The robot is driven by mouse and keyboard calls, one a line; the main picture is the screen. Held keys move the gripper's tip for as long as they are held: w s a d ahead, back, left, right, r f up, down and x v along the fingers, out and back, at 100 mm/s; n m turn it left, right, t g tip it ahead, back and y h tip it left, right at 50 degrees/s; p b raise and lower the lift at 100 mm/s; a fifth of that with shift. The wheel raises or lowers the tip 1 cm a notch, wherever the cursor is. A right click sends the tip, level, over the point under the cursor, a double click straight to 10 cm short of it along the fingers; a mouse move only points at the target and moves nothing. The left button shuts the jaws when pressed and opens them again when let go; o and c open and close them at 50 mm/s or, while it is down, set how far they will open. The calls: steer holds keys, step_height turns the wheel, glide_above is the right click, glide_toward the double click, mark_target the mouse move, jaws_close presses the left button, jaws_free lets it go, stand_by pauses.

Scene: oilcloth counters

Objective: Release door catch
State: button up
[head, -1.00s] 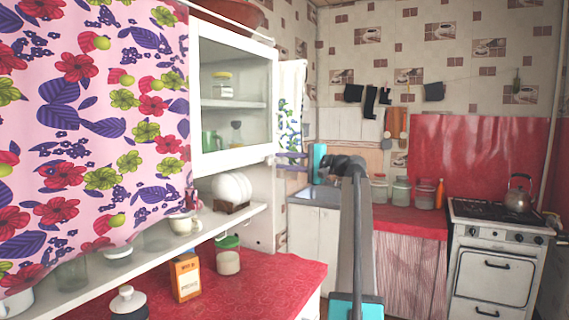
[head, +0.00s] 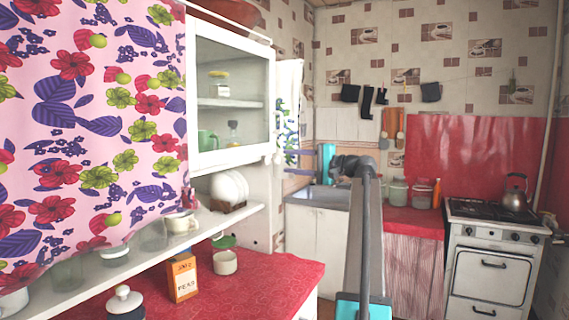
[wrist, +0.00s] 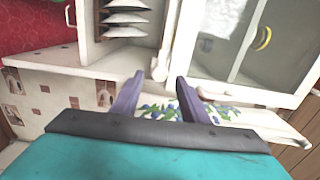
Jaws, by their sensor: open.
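A white wall cabinet has a framed glass door (head: 232,88), which looks shut. A small pale knob-like piece (head: 269,159) sits by the door's lower right corner; I cannot tell if it is the catch. My gripper (head: 289,161) is just right of that corner, its purple fingers pointing left. In the wrist view my gripper (wrist: 160,86) is open, with nothing between its fingertips. The glass door (wrist: 181,62) lies beyond the right finger there. A pale rounded piece (wrist: 203,93) shows close beside that finger; whether they touch is unclear.
A floral curtain (head: 95,130) covers the left of the cabinet. A box (head: 182,278) and a lidded jar (head: 126,303) stand on the red counter (head: 255,295). The stove (head: 490,265) is far right.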

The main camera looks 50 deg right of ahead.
steer(key=v, duration=0.9)
steer(key=shift+s+b, duration=0.35)
steer(key=shift+b, duration=0.05)
